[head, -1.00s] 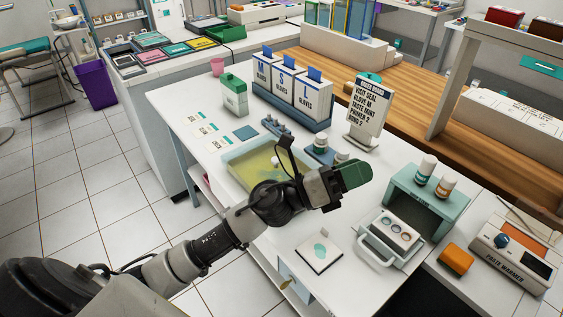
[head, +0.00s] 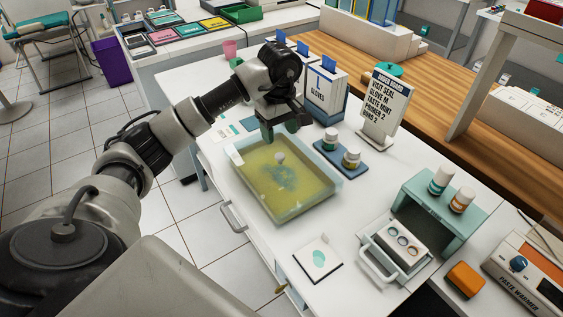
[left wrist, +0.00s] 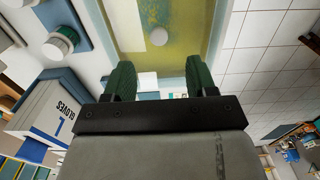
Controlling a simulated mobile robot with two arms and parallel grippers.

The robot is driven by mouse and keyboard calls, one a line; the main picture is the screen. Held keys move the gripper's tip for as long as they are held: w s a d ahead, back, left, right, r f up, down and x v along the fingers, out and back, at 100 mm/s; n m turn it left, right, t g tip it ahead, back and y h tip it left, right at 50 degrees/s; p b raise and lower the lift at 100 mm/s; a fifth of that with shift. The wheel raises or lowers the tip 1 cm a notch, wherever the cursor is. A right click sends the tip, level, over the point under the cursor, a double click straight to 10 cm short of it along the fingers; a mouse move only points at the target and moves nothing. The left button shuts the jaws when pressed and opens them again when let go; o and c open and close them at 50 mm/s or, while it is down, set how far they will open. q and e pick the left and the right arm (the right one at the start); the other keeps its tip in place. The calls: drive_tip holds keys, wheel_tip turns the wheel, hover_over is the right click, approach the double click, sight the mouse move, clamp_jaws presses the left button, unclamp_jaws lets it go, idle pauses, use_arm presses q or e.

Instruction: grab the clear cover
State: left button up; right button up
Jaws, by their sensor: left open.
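The clear cover (head: 318,184) lies over a shallow tray with yellow-green contents and a blue-green patch on the white counter. A small pale round knob (head: 280,157) stands on top of it. In the left wrist view the cover (left wrist: 186,38) and its knob (left wrist: 158,36) show beyond the fingers. My left gripper (head: 281,131) is above the tray's back edge, fingers pointing down, behind the knob. Its two green fingers (left wrist: 160,80) are apart with nothing between them. My right gripper is in neither current view.
Glove boxes (head: 322,88) stand behind my left gripper. Two small jars on a blue stand (head: 357,163) and an order sign (head: 386,108) are right of the tray. A white pad (head: 318,258) and a teal stand (head: 455,190) are nearer the front right.

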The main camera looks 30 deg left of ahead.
sight(280, 155)
use_arm(q)
wheel_tip(280, 155, down, 9)
drive_tip(key=shift+w+r+p, duration=0.1)
drive_tip(key=shift+p, duration=0.55)
clamp_jaws()
